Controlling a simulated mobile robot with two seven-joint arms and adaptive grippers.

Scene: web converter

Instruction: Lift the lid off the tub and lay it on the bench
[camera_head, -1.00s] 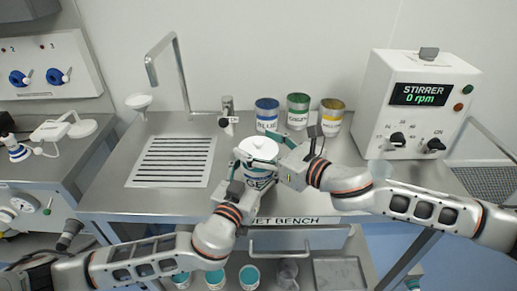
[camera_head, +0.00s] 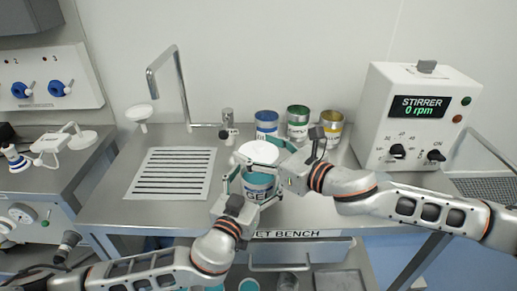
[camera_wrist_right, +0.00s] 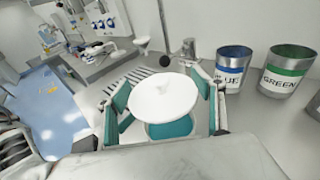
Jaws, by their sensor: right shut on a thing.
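The white round lid (camera_head: 258,152) is raised above the tub (camera_head: 258,190) and slightly offset toward the back. Teal contents show in the tub's open top. My right gripper (camera_head: 268,156) is shut on the lid from the right. In the right wrist view, the lid (camera_wrist_right: 163,97) is in the middle, with the teal opening of the tub (camera_wrist_right: 172,129) below it. My left gripper (camera_head: 250,183) has its fingers on either side of the tub, which stands on the bench (camera_head: 120,205). Whether those fingers press on the tub is not clear.
Blue (camera_head: 266,124), green (camera_head: 298,123) and yellow (camera_head: 331,128) cans stand behind the tub. A stirrer box (camera_head: 415,115) stands at the right, a faucet (camera_head: 185,90) at the back. A slotted drain (camera_head: 172,172) lies left of the tub. The front left bench top is clear.

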